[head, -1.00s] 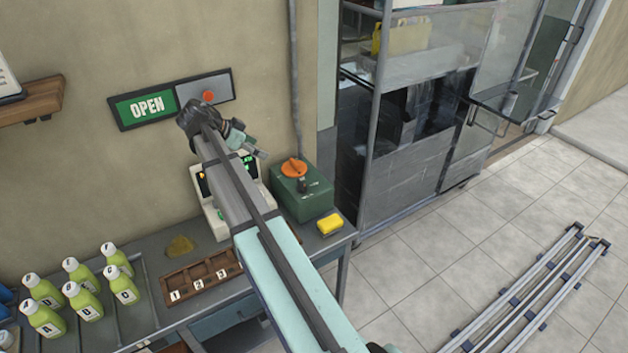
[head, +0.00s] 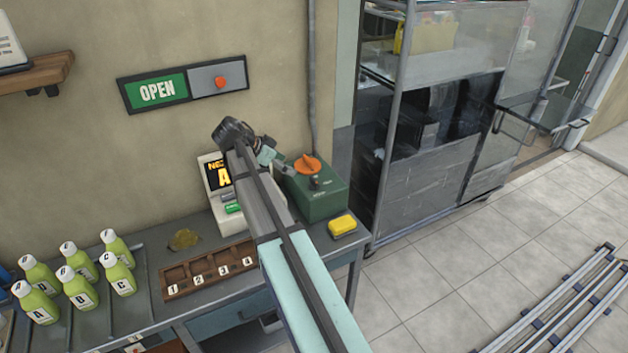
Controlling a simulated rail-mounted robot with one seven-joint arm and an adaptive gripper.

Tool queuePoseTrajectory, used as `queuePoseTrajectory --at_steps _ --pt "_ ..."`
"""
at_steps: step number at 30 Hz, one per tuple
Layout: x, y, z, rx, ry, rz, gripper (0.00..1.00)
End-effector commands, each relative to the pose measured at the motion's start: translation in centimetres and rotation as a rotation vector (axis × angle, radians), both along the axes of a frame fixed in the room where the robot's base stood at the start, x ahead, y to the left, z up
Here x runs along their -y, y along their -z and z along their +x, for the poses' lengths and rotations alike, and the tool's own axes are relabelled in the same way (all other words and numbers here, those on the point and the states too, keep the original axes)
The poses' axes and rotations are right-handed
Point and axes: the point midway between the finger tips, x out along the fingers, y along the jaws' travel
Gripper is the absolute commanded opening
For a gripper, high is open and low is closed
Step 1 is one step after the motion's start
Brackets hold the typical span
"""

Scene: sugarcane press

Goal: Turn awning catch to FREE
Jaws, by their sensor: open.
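A green box (head: 322,205) stands at the right end of the grey bench, against the wall. An orange rotary knob (head: 307,164) sits on its top, with a small dark switch (head: 316,183) in front of it. Markings on the box are too small to read, so I cannot tell whether this is the awning catch or where FREE is. My gripper (head: 288,169) is open, just left of the orange knob. It is small in view, and I cannot tell whether it touches the knob.
My arm crosses in front of a lit display (head: 217,175). A numbered wooden tray (head: 209,270) and several bottles (head: 81,290) stand left. An OPEN sign (head: 157,91) hangs above.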

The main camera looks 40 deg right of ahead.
Motion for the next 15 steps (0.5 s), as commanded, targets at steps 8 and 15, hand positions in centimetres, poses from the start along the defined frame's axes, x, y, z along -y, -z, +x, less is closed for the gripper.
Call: queuePoseTrajectory --at_steps 8,15 --pt "3.9 3.6 -0.9 -0.003 0.001 0.002 0.79" --pt "7.0 6.9 -1.5 -0.003 0.001 0.002 0.79"
